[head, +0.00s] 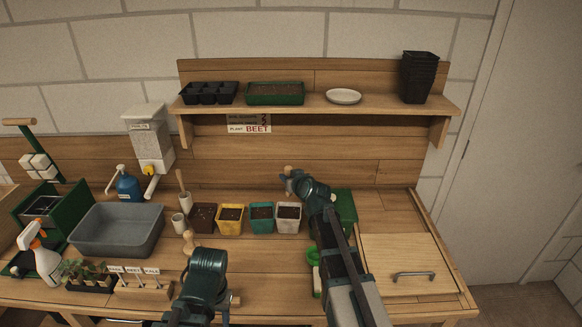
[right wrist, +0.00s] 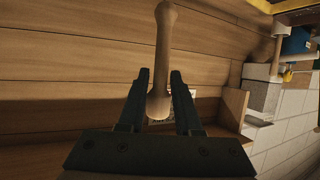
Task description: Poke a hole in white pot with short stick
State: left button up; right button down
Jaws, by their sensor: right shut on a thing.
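The white pot (head: 288,220), filled with dark soil, stands at the right end of the pot row. My right gripper (head: 291,184) is above and behind it in the head view. It is shut on a pale wooden stick with a rounded end, the short stick (right wrist: 163,55), which runs between the fingers in the right wrist view (right wrist: 160,92). The stick's top knob shows at the gripper in the head view; its lower end is hidden there.
Brown (head: 203,227), yellow (head: 230,228) and teal (head: 262,226) pots stand left of the white one. Another wooden stick (head: 181,180) stands in a pale holder. A grey basin (head: 117,245) is left; a wooden lid with handle (head: 408,258) is right.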

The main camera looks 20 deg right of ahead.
jog(key=shift+r, duration=0.45)
pick_arm(q)
jog(key=shift+r, duration=0.2)
pick_arm(e)
jog(key=shift+f, duration=0.2)
pick_arm(q)
notch_tip(320, 180, down, 8)
jog(key=b, duration=0.8)
pick_arm(e)
notch_tip(320, 180, down, 8)
jog(key=shift+f, duration=0.1)
pick_arm(q)
jog(key=shift+f+b, duration=2.15)
jog(key=shift+b, duration=0.1)
pick_arm(e)
jog(key=shift+f, duration=2.05)
pick_arm(q)
jog(key=shift+r, duration=0.2)
pick_arm(e)
jog(key=shift+r, duration=0.15)
pick_arm(q)
notch_tip(320, 180, up, 12)
jog(key=p, duration=1.2)
jog(key=shift+f, duration=0.25)
pick_arm(e)
notch_tip(320, 180, up, 12)
jog(key=shift+f, duration=0.25)
